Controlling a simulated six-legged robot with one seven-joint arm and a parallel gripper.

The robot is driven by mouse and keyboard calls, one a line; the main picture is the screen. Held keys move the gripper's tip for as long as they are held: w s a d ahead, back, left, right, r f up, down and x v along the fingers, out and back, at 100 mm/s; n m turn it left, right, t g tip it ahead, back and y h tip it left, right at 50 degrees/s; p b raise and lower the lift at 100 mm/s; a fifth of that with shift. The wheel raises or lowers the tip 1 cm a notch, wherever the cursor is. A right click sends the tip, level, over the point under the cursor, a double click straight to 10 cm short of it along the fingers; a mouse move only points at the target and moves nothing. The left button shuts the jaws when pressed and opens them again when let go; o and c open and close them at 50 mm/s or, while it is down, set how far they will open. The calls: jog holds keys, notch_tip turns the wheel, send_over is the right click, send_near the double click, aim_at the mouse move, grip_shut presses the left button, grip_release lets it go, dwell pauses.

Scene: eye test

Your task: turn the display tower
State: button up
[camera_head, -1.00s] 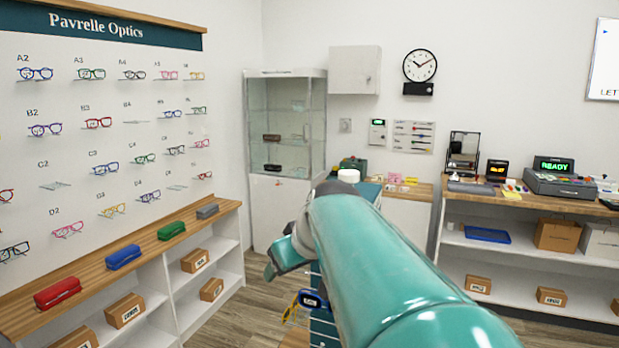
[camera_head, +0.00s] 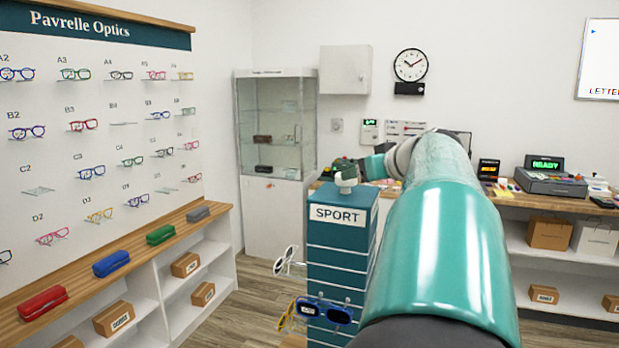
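The display tower (camera_head: 340,256) stands in the middle of the camera_head view, a teal column with horizontal slats. A white sign reading SPORT (camera_head: 337,214) is on its upper front face, and a white knob (camera_head: 346,178) is on top. Blue sunglasses (camera_head: 326,311) hang low on the front. White glasses (camera_head: 287,261) and yellow glasses (camera_head: 288,315) stick out at its left side. My teal arm passes to the right of the tower and covers part of its right side.
A wooden-topped shelf (camera_head: 108,250) with coloured glasses cases runs along the left wall. A glass cabinet (camera_head: 275,205) stands behind the tower. A counter (camera_head: 541,207) with a till (camera_head: 550,181) is at the right. Wood floor (camera_head: 240,306) is open left of the tower.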

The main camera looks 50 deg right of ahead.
jog(key=x, duration=0.8)
jog(key=shift+w+d+f, duration=0.1)
jog(key=shift+w+f, duration=0.1)
jog(key=shift+w, duration=0.15)
jog(key=shift+c, duration=0.2)
jog(key=c, duration=1.3)
jog(key=shift+c, duration=0.2)
